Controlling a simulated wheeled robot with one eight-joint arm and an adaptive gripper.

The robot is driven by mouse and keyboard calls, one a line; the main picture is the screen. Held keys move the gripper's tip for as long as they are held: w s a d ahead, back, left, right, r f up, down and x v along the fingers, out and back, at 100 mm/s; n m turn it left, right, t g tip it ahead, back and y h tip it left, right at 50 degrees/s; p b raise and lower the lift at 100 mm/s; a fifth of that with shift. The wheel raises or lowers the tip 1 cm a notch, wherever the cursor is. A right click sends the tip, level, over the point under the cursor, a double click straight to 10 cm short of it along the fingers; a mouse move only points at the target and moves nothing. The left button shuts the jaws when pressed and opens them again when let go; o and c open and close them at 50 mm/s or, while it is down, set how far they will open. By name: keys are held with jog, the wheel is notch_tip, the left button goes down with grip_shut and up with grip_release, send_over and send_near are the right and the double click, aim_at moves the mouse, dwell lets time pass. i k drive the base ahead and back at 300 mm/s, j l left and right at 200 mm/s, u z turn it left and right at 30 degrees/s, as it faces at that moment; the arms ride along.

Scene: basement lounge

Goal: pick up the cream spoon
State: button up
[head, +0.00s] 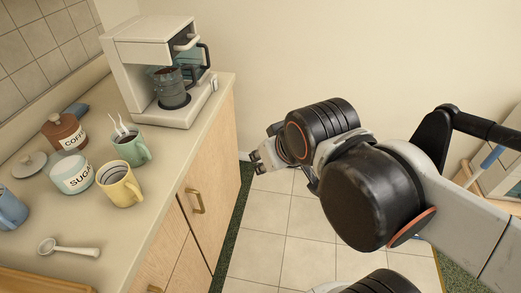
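The cream spoon (68,248) lies flat on the countertop at the lower left, its bowl to the left and its handle to the right. My gripper (257,161) is out over the tiled floor, to the right of the counter and well apart from the spoon. Its fingers are small and partly hidden by my arm, so I cannot tell whether they are open or shut. I see nothing held in them.
A coffee maker (140,57) stands farther back. The counter right of the spoon is clear.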

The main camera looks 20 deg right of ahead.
aim_at(48, 246)
jog(key=u, duration=1.6)
